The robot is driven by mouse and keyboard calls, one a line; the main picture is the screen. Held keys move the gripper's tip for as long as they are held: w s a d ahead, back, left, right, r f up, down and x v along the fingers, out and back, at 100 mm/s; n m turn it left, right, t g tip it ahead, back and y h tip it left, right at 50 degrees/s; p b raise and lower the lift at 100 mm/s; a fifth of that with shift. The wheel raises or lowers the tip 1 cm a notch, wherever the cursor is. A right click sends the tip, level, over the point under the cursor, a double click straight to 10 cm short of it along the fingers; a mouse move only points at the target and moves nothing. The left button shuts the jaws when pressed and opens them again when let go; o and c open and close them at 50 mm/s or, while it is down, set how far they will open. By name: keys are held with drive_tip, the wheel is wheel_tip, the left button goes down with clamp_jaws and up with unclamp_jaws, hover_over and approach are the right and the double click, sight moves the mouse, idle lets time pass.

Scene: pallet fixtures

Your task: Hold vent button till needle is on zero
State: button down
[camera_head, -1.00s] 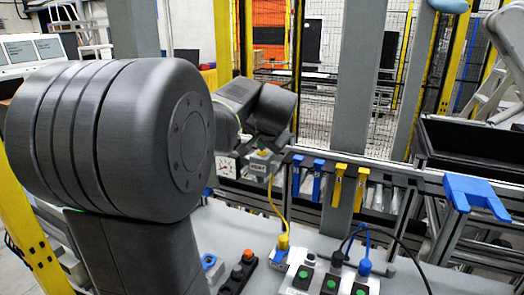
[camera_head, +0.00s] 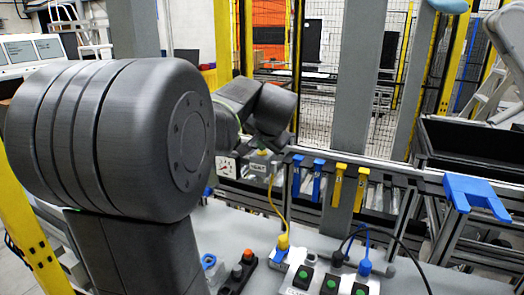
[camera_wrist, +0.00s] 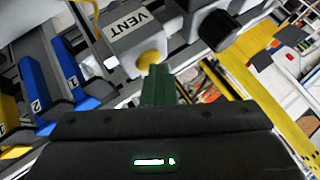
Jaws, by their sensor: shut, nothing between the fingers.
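The vent unit is a grey box (camera_head: 259,168) labelled VENT on the far rail; it also shows in the wrist view (camera_wrist: 125,32). Its yellow button (camera_wrist: 151,59) faces my gripper. My gripper (camera_wrist: 158,72) is shut and empty, with its green fingertips right at the button. I cannot tell whether they touch or press it, and they partly cover it. The needle is too small to read against the scale.
Blue hooks (camera_head: 317,180) and yellow hooks (camera_head: 338,185) hang on the rail to the right. A panel with green buttons (camera_head: 331,283) and yellow and blue cable plugs is at the front. A black knob (camera_wrist: 215,28) sits beside the vent box.

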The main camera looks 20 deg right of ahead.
sight(263, 153)
drive_tip(key=shift+r+p, duration=0.75)
drive_tip(key=shift+r, duration=0.15)
wheel_tip(263, 153, up, 5)
drive_tip(key=p, duration=0.4)
drive_tip(key=shift+f, duration=0.1)
drive_tip(key=shift+f+b, duration=0.8)
wheel_tip(263, 153, up, 6)
drive_tip(key=shift+f+p, duration=0.2)
drive_tip(key=shift+p, duration=0.8)
